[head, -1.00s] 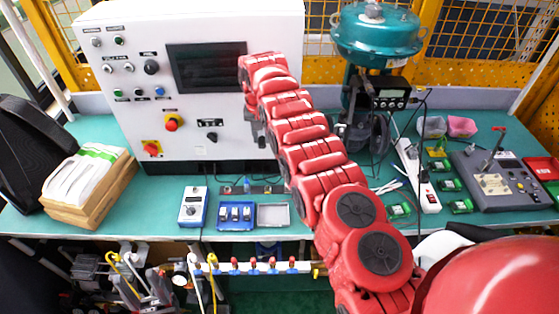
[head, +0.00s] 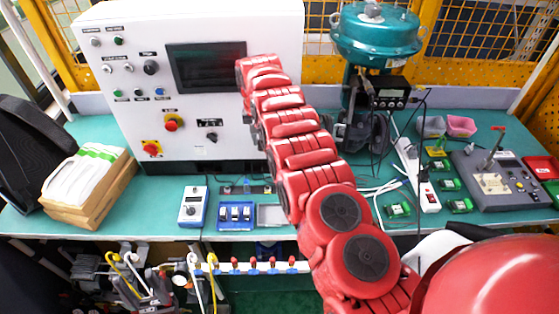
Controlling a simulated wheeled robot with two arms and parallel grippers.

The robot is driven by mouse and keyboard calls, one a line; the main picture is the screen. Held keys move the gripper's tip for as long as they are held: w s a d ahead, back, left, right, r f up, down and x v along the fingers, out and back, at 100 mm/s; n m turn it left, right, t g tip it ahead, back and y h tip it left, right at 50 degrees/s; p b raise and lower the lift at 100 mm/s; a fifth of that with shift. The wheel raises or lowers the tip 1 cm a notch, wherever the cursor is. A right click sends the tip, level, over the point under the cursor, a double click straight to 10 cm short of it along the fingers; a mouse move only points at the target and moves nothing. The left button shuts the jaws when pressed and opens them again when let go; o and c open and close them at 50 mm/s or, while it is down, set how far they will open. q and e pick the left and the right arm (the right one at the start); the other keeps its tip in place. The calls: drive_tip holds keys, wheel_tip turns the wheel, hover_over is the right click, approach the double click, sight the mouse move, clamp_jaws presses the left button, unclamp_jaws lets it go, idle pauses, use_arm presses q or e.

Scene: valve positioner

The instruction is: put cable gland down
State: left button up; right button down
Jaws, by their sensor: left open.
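My left gripper (head: 253,128) shows only as small dark parts beside and behind the red arm links, in front of the white control cabinet. It is open, but its fingertips are mostly hidden. I cannot clearly make out the cable gland. A dark strip (head: 232,189) with small parts on it lies at the cabinet's foot, and a small blue piece (head: 247,184) stands on it. I cannot tell whether that piece is the gland. A shallow grey tray (head: 270,216) lies in front, partly covered by the arm. My right gripper is not in view.
The white cabinet (head: 215,95) stands at the back. A blue-and-white meter (head: 193,207) and a blue holder (head: 235,216) lie near the bench's front edge. The teal valve (head: 375,40), cables and a power strip (head: 428,190) stand right. Green bench (head: 160,205) is bare left of the meter.

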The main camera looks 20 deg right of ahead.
sight(260, 142)
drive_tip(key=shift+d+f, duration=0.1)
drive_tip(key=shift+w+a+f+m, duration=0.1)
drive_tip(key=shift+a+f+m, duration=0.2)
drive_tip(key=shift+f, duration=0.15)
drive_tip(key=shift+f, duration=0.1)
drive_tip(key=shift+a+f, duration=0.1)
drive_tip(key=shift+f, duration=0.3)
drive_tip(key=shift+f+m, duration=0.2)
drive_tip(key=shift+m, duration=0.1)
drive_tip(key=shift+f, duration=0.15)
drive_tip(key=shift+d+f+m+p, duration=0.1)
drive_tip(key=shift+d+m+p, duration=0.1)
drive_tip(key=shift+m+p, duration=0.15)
